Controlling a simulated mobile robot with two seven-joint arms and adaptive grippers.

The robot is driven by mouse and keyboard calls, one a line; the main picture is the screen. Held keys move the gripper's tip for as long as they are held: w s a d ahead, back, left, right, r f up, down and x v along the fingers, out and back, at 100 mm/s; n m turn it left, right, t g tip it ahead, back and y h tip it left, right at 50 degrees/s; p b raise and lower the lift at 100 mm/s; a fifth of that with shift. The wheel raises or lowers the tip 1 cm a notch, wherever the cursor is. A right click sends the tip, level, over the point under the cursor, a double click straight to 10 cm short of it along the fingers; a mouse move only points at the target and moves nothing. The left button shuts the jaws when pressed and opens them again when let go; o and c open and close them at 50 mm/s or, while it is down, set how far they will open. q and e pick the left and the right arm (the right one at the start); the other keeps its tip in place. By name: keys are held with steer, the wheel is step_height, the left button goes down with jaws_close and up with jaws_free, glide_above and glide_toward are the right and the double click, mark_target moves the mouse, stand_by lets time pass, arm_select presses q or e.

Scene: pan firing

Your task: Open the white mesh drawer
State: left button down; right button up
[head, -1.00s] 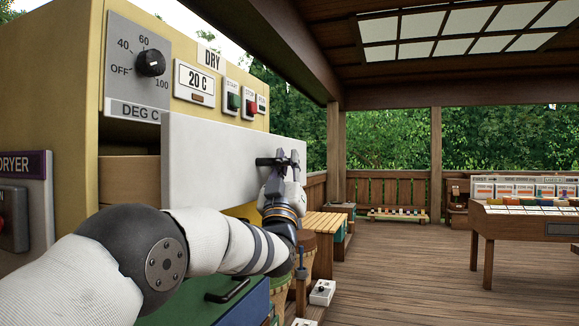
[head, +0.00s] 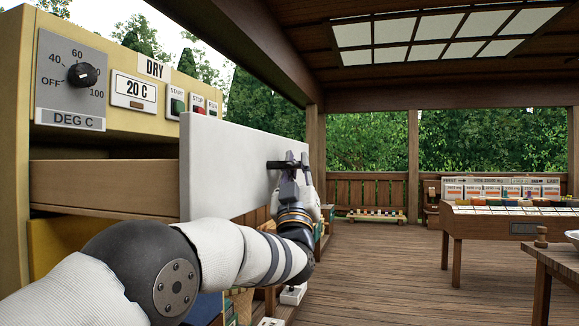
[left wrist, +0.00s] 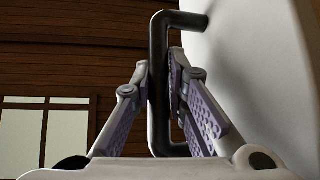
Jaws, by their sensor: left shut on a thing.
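The drawer has a plain white front panel (head: 235,165) and a wooden side (head: 105,186), and it stands pulled out of the yellow dryer cabinet (head: 14,110). Its inside and any mesh are hidden from this angle. My left gripper (head: 291,168) is shut on the dark bar handle (head: 277,165) of the white front. In the left wrist view the handle (left wrist: 158,70) runs between the two purple-padded fingers (left wrist: 160,92), with the white front (left wrist: 245,60) to the right. My right gripper is not in view.
The cabinet carries a temperature dial (head: 82,75), a 20 C display (head: 134,91) and start and stop buttons. A wooden table with colored samples (head: 505,207) stands at the right. The plank floor (head: 385,265) between is largely clear.

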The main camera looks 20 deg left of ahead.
arm_select(q)
steer(key=shift+d+f, duration=0.2)
steer(key=shift+d, duration=0.2)
steer(key=c, duration=1.6)
jaws_free()
steer(key=shift+r, duration=0.1)
steer(key=shift+o, duration=0.2)
steer(key=v, duration=1.2)
